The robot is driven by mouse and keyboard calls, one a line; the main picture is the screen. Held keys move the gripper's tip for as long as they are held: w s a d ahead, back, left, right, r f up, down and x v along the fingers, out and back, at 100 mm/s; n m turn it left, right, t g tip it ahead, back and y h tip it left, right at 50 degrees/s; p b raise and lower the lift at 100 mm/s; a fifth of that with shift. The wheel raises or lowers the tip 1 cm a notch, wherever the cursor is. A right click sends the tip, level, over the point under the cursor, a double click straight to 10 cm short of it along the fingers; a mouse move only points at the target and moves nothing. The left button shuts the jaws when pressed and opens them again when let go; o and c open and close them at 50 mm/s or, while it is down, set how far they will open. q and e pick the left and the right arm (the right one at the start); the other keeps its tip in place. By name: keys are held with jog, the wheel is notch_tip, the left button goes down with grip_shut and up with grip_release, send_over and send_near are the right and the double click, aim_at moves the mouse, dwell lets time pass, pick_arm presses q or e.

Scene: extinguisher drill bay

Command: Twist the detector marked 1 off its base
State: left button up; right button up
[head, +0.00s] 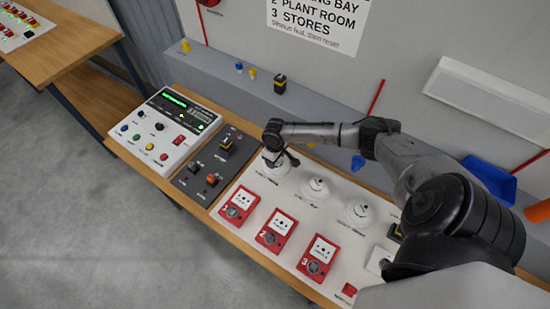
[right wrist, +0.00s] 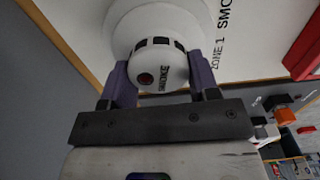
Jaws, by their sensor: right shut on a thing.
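The detector marked 1 is a white round smoke detector (right wrist: 155,68) with dark slots and a red spot, on a white round base (right wrist: 140,15) beside the print "ZONE 1 SMO". In the head view the detector (head: 273,170) is partly covered by my right gripper (head: 274,155). In the right wrist view my right gripper (right wrist: 160,80) has one finger on each side of the detector and is shut on it. The detector appears to sit against its base; I cannot tell whether it is turned. My left gripper is not in view.
Two more white detectors, the middle one (head: 315,188) and the right one (head: 358,212), stand on the white panel. Red call points (head: 239,203) line its front. A dark switch panel (head: 213,165) and a control panel (head: 166,130) lie to the left. My right arm spans the panel's right side.

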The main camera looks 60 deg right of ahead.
jog(key=shift+n, duration=0.7)
jog(key=shift+a+n+p, duration=0.1)
jog(key=shift+n+p, duration=0.2)
jog(key=shift+n, duration=0.7)
jog(key=shift+r, duration=0.2)
jog(key=shift+r+p, duration=0.2)
jog(key=shift+p, duration=0.25)
jog(key=shift+r+p, duration=0.65)
jog(key=shift+p, duration=0.05)
jog(key=shift+r+p, duration=0.95)
jog(key=shift+p, duration=0.15)
